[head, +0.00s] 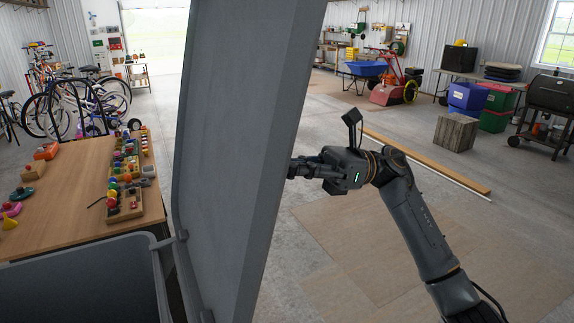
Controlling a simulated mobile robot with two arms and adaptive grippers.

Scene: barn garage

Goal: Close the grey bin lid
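The grey bin lid (240,130) stands open and close to upright, a large panel filling the middle of the head view. Its lower end meets the rim of the grey bin (85,280) at a hinge. The bin is at the bottom left, and its inside shows only in part. My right gripper (293,168) is just right of the lid, its fingers pointing left at the lid's right edge. The fingertips are partly hidden by the lid, so I cannot tell whether they touch it or how far apart they are. My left gripper is not in view.
A wooden table (60,190) with colourful toys stands left of the lid, behind the bin. A wooden crate (455,132), a long plank (430,160) and a grill (548,105) are at the right. The floor around my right arm is clear.

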